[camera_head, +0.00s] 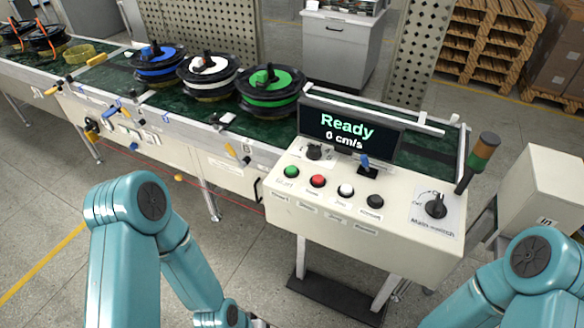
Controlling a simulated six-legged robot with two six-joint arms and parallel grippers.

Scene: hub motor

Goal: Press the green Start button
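The green Start button (291,172) is at the left end of a row of buttons on the front of a cream control panel (330,222). A label below it reads Start. A red button (317,181), a white button (346,190) and a black button (375,201) follow to its right. A display (347,130) above them reads "Ready" and "0 cm/s". My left arm comes in from the lower left and bends down out of the frame, left of and below the panel. My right arm is at the lower right. Neither gripper shows. Nothing covers the Start button.
A green conveyor belt (215,106) behind the panel carries hub motors with green (270,88), white (208,70) and blue (157,63) tops. A small blue-topped lever (365,162), a black main switch (436,206) and a signal light (484,152) rise from the panel. The space before the panel is open.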

